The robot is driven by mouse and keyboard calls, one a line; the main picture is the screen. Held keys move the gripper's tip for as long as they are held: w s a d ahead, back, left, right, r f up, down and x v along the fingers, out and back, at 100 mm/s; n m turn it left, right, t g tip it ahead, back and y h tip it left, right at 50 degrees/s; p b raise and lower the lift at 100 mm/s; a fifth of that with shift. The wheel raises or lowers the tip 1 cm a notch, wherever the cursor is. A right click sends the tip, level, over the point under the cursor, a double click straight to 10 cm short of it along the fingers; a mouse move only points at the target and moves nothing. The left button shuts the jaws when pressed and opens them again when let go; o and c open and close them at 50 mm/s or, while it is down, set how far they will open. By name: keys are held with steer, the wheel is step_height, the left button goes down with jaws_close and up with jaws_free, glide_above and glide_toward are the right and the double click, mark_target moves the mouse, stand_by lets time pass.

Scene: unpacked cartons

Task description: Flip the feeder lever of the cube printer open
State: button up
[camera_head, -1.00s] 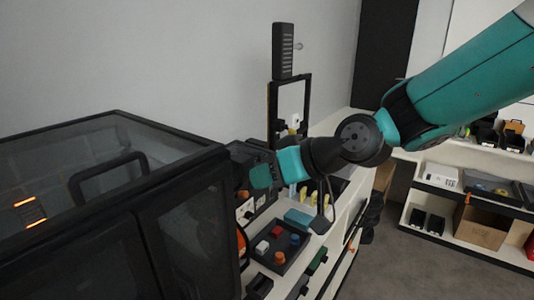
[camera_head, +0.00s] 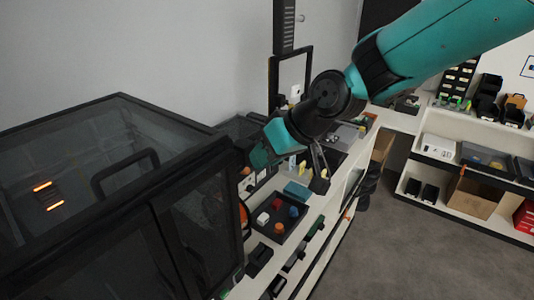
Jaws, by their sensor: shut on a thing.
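My gripper (camera_head: 258,156) is at the end of my teal arm, beside a smaller dark boxy machine (camera_head: 239,127) just behind the large enclosure, seemingly the cube printer. The fingertips are small and partly hidden by the wrist and the machine. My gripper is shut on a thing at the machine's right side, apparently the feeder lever. The lever itself cannot be made out, nor can its angle.
A large dark enclosure (camera_head: 95,165) with a handle and glowing orange bars fills the left. A black tray (camera_head: 279,227) with coloured blocks and a teal box (camera_head: 297,191) lie on the bench. A tall black frame (camera_head: 308,75) stands behind. Open floor (camera_head: 400,255) is at right.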

steer(key=o, duration=0.9)
steer(key=b+v, duration=0.4)
steer(key=v, duration=1.3)
steer(key=shift+d+r, duration=0.2)
steer(key=s+d+f+g+h+b, duration=0.1)
steer(key=s+f+b, duration=0.1)
steer(key=s+f, duration=0.3)
steer(key=s+d+f+g+h+b, duration=0.1)
steer(key=s+f+b, duration=0.1)
steer(key=s+f, duration=0.4)
steer(key=s+d+f+g+h+b, duration=0.1)
steer(key=s+f+b, duration=0.2)
steer(key=s+f, duration=0.3)
step_height(320, 180, down, 4)
steer(key=shift+s+r+m+g, duration=0.2)
steer(key=shift+m+g, duration=0.1)
steer(key=shift+m, duration=0.1)
